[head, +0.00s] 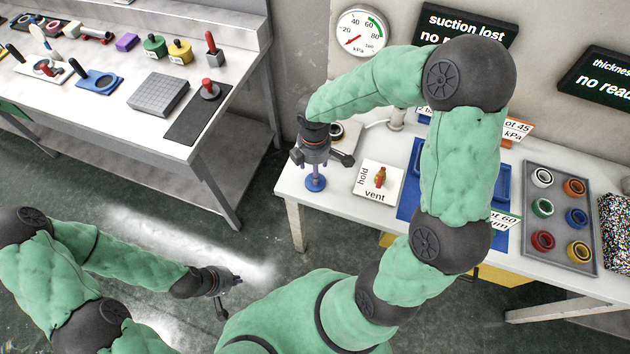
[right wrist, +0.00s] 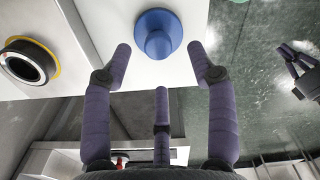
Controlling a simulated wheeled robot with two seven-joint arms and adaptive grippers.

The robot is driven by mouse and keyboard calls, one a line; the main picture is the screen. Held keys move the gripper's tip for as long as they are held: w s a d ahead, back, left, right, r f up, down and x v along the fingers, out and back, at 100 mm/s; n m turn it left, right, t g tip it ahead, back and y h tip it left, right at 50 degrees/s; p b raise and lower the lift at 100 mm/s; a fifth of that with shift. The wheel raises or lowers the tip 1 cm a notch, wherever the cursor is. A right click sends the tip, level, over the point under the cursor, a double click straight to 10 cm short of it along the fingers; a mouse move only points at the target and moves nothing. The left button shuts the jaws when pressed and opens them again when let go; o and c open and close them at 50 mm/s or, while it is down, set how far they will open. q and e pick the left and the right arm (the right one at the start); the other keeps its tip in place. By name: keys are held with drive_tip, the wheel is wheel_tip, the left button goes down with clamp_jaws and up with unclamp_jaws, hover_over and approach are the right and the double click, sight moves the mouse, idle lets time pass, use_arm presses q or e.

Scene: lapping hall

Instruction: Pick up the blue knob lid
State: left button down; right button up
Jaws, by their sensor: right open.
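The blue knob lid (head: 315,184) sits near the left front corner of the white table, directly below my right gripper (head: 321,158). In the right wrist view, the blue knob lid (right wrist: 159,22) shows as a round disc with a knob in its middle. My right gripper (right wrist: 159,50) is open there, its dark fingers spread on either side of the lid and not visibly touching it. My left gripper (head: 230,292) is low over the floor at the left of the table, its fingers spread and empty.
A hold/vent plate (head: 370,188) with a red and yellow valve stands right of the lid. A black ring with a yellow rim (right wrist: 28,62) lies nearby. A grey tray (head: 533,205) of coloured rings is farther right. A second bench (head: 110,125) stands at the left.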

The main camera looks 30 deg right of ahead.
wheel_tip(320, 180, down, 5)
drive_tip(key=shift+f+b, duration=0.1)
drive_tip(key=shift+b, duration=1.1)
clamp_jaws()
